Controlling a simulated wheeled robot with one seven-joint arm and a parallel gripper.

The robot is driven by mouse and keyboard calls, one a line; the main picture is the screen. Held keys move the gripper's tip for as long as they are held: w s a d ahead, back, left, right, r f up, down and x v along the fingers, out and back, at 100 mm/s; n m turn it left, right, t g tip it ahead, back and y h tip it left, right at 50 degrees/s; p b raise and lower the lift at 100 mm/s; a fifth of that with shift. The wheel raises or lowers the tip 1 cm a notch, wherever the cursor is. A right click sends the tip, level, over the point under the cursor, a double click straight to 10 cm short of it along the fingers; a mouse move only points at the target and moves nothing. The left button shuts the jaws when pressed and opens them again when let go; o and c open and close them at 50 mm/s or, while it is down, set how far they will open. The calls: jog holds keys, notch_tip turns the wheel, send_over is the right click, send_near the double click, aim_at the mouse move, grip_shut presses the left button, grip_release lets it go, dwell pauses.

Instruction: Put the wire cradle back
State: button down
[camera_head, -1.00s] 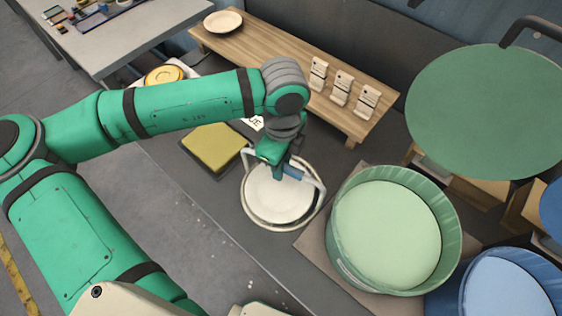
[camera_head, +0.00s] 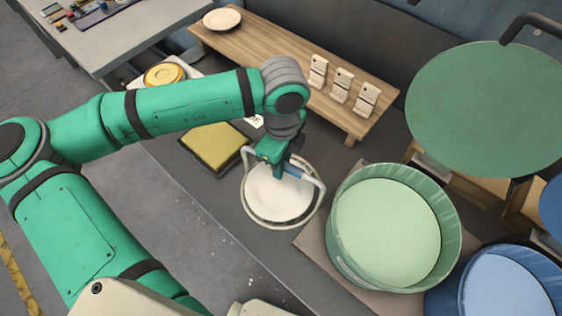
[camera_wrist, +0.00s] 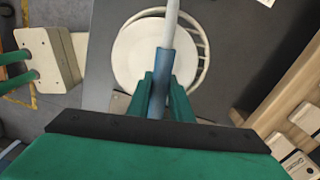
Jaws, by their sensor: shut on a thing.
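The wire cradle (camera_head: 247,205) is a round, pale wire basket with an arched handle and a blue grip (camera_head: 295,171). A white plate or disc (camera_head: 280,192) lies in it. The cradle is over the dark bench, left of the green tub; I cannot tell whether it touches the bench. My gripper (camera_head: 284,168) is shut on the blue grip from above. In the wrist view, my gripper's fingers (camera_wrist: 161,85) stand on both sides of the blue grip (camera_wrist: 160,72), with the cradle's wire rim (camera_wrist: 206,52) and white disc behind it.
A green tub (camera_head: 342,248) stands close on the right, with a raised green lid (camera_head: 485,110) above it. A blue tub (camera_head: 450,290) is beyond. A yellow pad (camera_head: 211,145) lies left of the cradle. A wooden rack (camera_head: 275,55) with pale blocks stands behind.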

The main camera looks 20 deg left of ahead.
jog(key=c, duration=1.5)
grip_release()
jog(key=shift+f, duration=0.1)
notch_tip(320, 180, up, 11)
jog(key=shift+w+f, duration=0.1)
